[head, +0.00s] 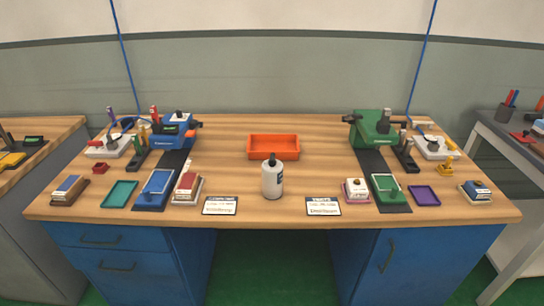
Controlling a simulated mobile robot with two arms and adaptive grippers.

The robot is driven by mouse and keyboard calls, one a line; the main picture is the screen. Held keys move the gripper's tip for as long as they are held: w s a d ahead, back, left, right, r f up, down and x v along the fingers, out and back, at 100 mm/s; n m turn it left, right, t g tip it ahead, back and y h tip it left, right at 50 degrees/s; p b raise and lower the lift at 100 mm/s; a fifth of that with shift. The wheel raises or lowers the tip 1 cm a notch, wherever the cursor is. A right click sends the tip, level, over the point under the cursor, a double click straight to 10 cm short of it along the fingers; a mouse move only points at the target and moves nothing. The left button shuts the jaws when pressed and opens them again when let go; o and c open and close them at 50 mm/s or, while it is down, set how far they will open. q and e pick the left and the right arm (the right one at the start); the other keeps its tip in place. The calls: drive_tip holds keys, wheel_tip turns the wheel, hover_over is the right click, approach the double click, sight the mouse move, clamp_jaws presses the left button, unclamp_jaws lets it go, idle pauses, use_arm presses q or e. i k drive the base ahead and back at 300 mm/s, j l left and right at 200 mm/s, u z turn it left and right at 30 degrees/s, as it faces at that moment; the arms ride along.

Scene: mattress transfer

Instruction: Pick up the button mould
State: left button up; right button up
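I cannot tell for sure which thing is the button mould. A blue flat block with a grey top (157,183) lies on a dark strip on the left of the wooden table (310,130). A similar green block with a pale top (385,184) lies on a dark strip on the right. Beside them are a red and white block on a pale base (186,188) and a white block on a pink base (355,190). Neither of my grippers shows in the head view.
A white bottle (272,181) stands mid-table before an orange tray (273,148). A blue machine (172,136) and a green machine (371,128) stand behind. Teal (120,194) and purple (424,196) trays and two printed cards (220,206) lie near the front. Mid-table has free room.

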sight(272, 178)
drive_tip(key=i+u, duration=0.15)
drive_tip(key=i, duration=0.8)
